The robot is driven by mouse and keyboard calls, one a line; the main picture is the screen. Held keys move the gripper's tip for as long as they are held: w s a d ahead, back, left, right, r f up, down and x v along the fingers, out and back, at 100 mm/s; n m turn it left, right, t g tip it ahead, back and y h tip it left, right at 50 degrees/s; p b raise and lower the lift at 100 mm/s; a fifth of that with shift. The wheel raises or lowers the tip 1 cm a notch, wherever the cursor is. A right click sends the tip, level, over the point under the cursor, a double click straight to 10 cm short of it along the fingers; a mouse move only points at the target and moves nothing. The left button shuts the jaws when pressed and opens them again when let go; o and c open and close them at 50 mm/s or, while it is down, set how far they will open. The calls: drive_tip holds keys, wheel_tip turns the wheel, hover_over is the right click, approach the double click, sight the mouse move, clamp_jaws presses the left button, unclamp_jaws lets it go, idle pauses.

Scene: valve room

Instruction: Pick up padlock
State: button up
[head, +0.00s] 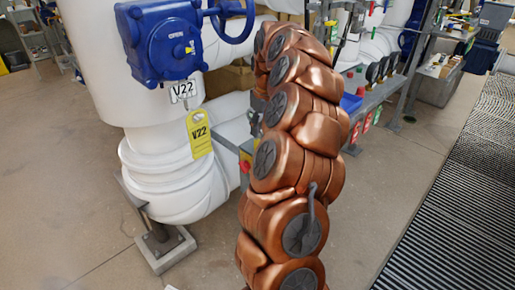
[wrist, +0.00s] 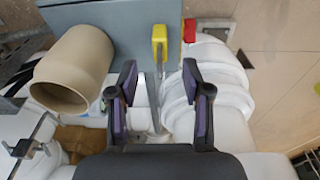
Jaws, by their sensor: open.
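No padlock can be made out for certain. In the wrist view a small red block (wrist: 189,30) sits at the right edge of a grey surface, and it may be the padlock. A yellow upright piece (wrist: 159,40) stands to its left. My gripper (wrist: 160,108) is open and empty in the wrist view, its two dark fingers apart. The red and yellow pieces lie beyond the fingertips, the yellow one roughly in line with the gap. A small red piece (head: 245,166) shows beside the arm there.
A beige cylinder (wrist: 75,68) lies on the grey surface (wrist: 125,22), left of the fingers. White pipes (wrist: 215,75) run close by. Floor (head: 400,165) is clear at right.

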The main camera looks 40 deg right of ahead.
sight(259, 141)
drive_tip(key=shift+w+f, duration=0.2)
drive_tip(key=shift+f, duration=0.95)
drive_tip(key=shift+w+f+b, duration=0.15)
drive_tip(key=shift+f+b, duration=0.1)
drive_tip(key=shift+f, duration=1.05)
drive_tip(key=shift+w+f+b, duration=0.1)
drive_tip(key=shift+f+b, duration=0.15)
drive_tip(key=shift+f, duration=1)
clamp_jaws()
